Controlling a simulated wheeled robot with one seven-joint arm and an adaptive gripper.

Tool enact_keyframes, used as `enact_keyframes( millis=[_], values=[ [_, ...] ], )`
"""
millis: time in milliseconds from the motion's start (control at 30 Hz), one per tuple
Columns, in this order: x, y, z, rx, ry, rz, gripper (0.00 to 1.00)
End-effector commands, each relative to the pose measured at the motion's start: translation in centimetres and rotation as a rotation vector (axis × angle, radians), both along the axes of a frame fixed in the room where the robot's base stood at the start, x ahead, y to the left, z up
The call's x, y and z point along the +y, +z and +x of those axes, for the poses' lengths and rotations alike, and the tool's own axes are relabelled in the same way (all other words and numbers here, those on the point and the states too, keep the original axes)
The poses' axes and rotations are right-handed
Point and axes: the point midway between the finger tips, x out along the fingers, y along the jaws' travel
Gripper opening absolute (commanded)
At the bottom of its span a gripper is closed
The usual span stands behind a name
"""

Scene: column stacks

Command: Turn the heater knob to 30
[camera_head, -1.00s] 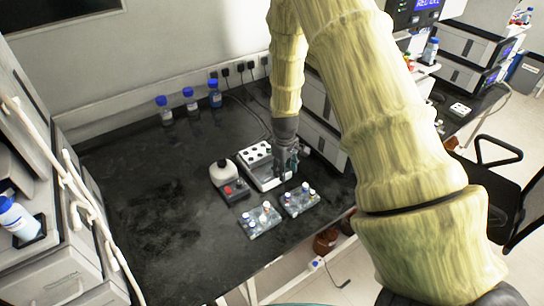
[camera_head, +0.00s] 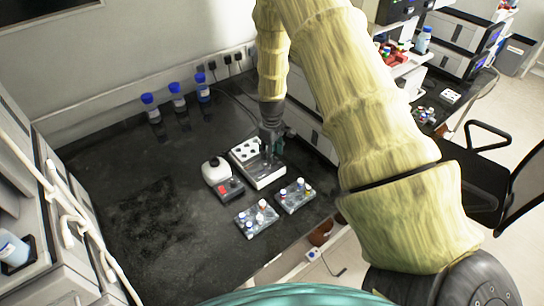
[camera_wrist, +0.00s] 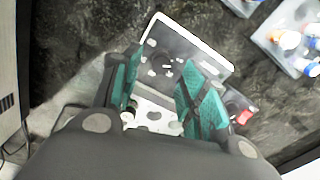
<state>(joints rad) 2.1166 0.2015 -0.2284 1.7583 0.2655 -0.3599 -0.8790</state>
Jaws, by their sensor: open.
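The heater (camera_head: 262,177) is a white box with a grey front panel and a white block with dark round holes on top. It stands on the black bench in the head view. In the wrist view its front panel (camera_wrist: 190,55) faces up the picture, with several small light features on it; I cannot tell which one is the knob or read its setting. My gripper (camera_head: 269,152) is over the heater. In the wrist view my gripper (camera_wrist: 163,90) shows two teal-padded fingers spread apart, with the heater visible between them and nothing held. The fingers hide part of the heater.
A small white-topped device (camera_head: 214,171) with a red switch stands just left of the heater. Two clear racks with vials, one left (camera_head: 257,218) and one right (camera_head: 296,195), stand in front. Blue-capped bottles (camera_head: 178,98) line the back wall. The left bench is clear.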

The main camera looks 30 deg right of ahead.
Motion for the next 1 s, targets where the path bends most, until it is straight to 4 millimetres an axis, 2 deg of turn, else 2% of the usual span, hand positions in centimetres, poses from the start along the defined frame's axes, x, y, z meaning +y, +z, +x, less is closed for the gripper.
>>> enact_keyframes(
  millis=[200, 400, 800, 1000],
  values=[
    [0.0, -2.1, -0.1, 0.001, 0.000, 0.000, 0.43],
    [0.0, -3.3, -0.1, 0.001, -0.001, 0.001, 0.43],
    [0.0, -3.7, -0.1, 0.000, 0.000, 0.000, 0.43],
    [0.0, -3.7, -0.1, 0.000, 0.000, 0.000, 0.07]
  ],
)
